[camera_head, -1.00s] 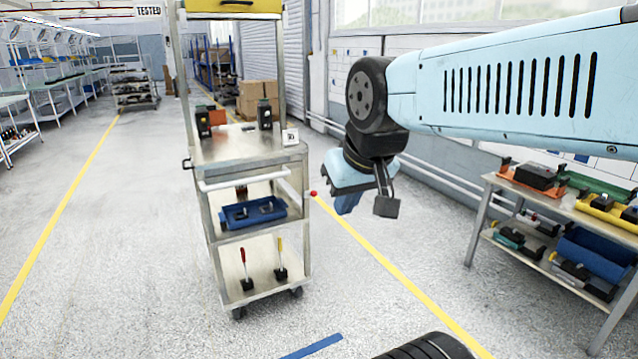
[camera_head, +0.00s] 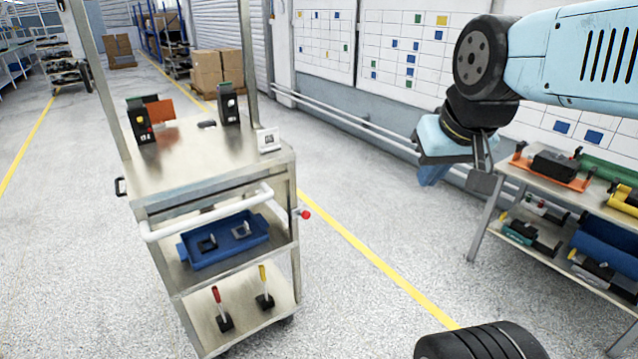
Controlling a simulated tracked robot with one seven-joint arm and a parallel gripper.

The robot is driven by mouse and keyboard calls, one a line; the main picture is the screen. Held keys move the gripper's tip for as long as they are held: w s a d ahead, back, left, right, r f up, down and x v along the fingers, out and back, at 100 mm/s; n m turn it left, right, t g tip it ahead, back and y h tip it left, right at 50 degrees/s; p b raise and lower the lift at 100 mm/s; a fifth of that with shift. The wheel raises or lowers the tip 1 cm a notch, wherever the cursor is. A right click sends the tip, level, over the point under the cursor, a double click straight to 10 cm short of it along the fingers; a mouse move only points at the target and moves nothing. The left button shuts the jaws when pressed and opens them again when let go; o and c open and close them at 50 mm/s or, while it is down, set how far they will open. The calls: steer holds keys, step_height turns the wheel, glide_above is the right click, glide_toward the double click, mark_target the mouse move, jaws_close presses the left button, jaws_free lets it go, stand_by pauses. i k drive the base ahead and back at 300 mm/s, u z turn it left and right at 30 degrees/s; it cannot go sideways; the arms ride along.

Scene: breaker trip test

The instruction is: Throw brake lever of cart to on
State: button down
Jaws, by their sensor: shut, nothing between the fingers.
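The metal cart (camera_head: 190,168) stands left of centre with its white push handle (camera_head: 210,217) toward me. A short lever with a red knob (camera_head: 305,214) sticks out from its right side, near the handle. It may be the brake lever; its label and setting cannot be read. On the bottom shelf stand a red-handled lever (camera_head: 218,306) and a yellow-handled lever (camera_head: 264,290) on black bases, both roughly upright. My gripper (camera_head: 433,177) is shut and empty, pointing down in the air to the right of the cart, apart from the red knob.
A blue tray (camera_head: 222,245) lies on the cart's middle shelf. Black breaker units (camera_head: 139,120) and a small white sign (camera_head: 268,140) stand on its top. A workbench (camera_head: 520,172) with parts stands at right. Open floor lies between cart and bench.

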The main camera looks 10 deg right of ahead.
mark_target(306, 214)
steer(key=u, duration=0.2)
steer(key=i, duration=0.9)
steer(key=u, duration=0.5)
steer(key=k, duration=0.85)
steer(key=u, duration=0.2)
steer(key=i, duration=0.85)
steer(key=z, duration=0.05)
